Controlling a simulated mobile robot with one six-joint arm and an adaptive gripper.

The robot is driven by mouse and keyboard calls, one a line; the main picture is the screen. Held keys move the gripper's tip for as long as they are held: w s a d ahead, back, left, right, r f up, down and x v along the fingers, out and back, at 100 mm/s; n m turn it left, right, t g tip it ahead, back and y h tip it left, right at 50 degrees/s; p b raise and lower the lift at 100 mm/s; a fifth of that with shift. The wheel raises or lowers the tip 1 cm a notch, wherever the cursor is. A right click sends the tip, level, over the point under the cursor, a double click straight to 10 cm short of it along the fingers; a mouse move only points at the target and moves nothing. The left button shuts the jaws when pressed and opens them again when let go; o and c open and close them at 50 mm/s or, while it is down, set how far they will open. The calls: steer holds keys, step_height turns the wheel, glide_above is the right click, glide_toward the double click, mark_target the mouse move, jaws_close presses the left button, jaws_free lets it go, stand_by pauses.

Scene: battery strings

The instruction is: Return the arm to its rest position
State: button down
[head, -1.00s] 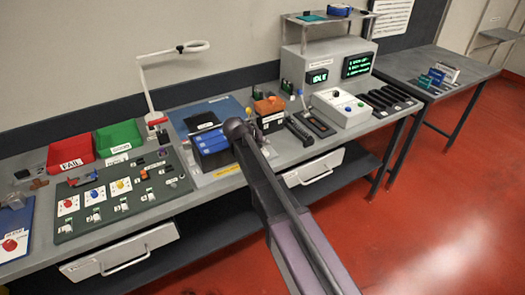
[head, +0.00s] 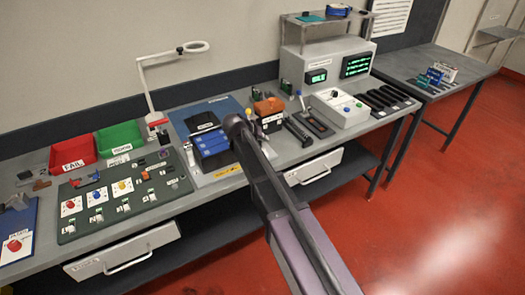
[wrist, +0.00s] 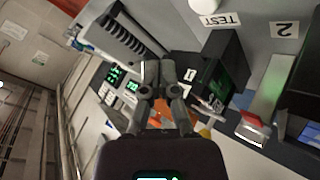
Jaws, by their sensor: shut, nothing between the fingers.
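My arm reaches from the lower right of the head view up over the front edge of the grey bench (head: 230,184). Its far end lies beside the blue battery blocks (head: 210,143), and the arm hides part of what is behind it. The fingers cannot be made out in the head view. In the wrist view my gripper (wrist: 161,75) shows at the middle, with its fingers together and nothing between them. A bench surface with labels, one reading TEST (wrist: 222,19), lies beyond it.
A red FAIL bin (head: 72,150) and a green bin (head: 118,137) stand at the back left. A white lamp (head: 150,85) rises behind. A tester with green displays (head: 355,66) stands at the right. A second table (head: 455,72) is farther right. Red floor in front is open.

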steer(key=s+d+f+g+y, duration=0.2)
steer(key=s+d+g+y, duration=0.1)
steer(key=s+d, duration=0.8)
steer(key=s+d+f+g+y, duration=0.3)
steer(key=s+d, duration=0.8)
steer(key=s, duration=0.3)
steer(key=shift+s+f+g, duration=0.25)
steer(key=shift+f+g, duration=0.05)
stand_by(0.8)
